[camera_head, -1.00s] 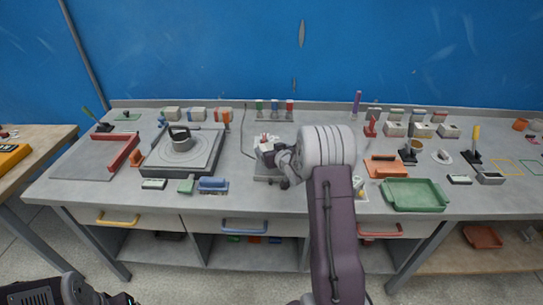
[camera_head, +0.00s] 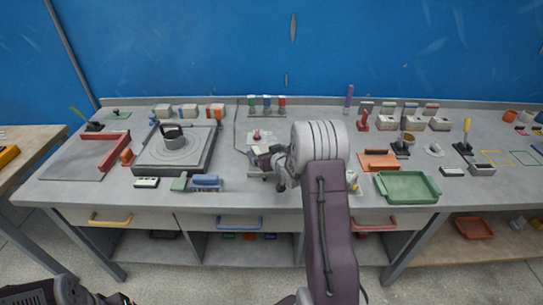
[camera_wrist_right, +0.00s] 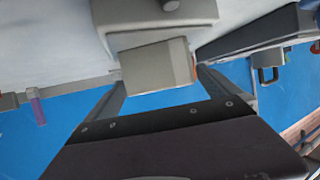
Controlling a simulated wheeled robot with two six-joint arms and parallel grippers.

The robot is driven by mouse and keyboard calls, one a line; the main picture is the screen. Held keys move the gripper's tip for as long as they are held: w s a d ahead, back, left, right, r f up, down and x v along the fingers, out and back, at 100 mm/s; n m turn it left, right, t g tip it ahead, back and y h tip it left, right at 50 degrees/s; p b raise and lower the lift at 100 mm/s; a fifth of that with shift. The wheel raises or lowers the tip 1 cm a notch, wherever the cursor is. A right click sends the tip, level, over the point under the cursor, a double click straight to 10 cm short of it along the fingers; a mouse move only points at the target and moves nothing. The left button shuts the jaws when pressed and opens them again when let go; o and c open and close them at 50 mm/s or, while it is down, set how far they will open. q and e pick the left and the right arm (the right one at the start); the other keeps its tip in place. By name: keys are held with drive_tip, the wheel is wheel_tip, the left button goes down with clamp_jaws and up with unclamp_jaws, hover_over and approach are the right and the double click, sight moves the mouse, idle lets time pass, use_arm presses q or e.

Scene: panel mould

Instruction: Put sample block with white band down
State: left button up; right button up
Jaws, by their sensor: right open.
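My right gripper (camera_head: 264,158) is over the middle of the bench, near its front part. In the right wrist view its two fingers (camera_wrist_right: 160,95) are apart. A pale grey-beige block (camera_wrist_right: 155,66) shows between them, with a thin orange edge on its right side. I see no clear white band on it. The block is against a light grey body (camera_wrist_right: 150,22); whether it rests on it I cannot tell. In the head view the block is largely hidden by my gripper. Part of my dark left arm (camera_head: 65,293) shows at the bottom left; its jaws are unclear.
A small device with a red top (camera_head: 257,135) stands just behind my right gripper. A hotplate-like unit (camera_head: 175,150) is to the left. A green tray (camera_head: 408,187) and an orange tray (camera_head: 379,160) are to the right. Blocks with coloured ends (camera_head: 188,110) stand at the back left.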

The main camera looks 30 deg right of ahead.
drive_tip(key=v, duration=1)
drive_tip(key=s+a+f+g, duration=0.2)
drive_tip(key=a+f, duration=0.1)
drive_tip(key=s+a+f+g, duration=0.1)
drive_tip(key=a, duration=0.1)
drive_tip(key=shift+s+a+f+g, duration=0.2)
drive_tip(key=shift+s+a+g, duration=0.1)
drive_tip(key=shift+s, duration=0.1)
drive_tip(key=s+a+f+g+y, duration=0.1)
drive_tip(key=s+a+g, duration=0.3)
drive_tip(key=s, duration=0.5)
drive_tip(key=s+a+f+n+g+y, duration=0.1)
drive_tip(key=s+a+f+g, duration=0.2)
drive_tip(key=s+a, duration=0.5)
drive_tip(key=shift+s+a+f+n+g, duration=0.3)
drive_tip(key=shift+s+g, duration=0.3)
drive_tip(key=shift+g, duration=0.1)
wheel_tip(320, 180, up, 3)
drive_tip(key=p, duration=0.3)
drive_tip(key=shift+r, duration=0.15)
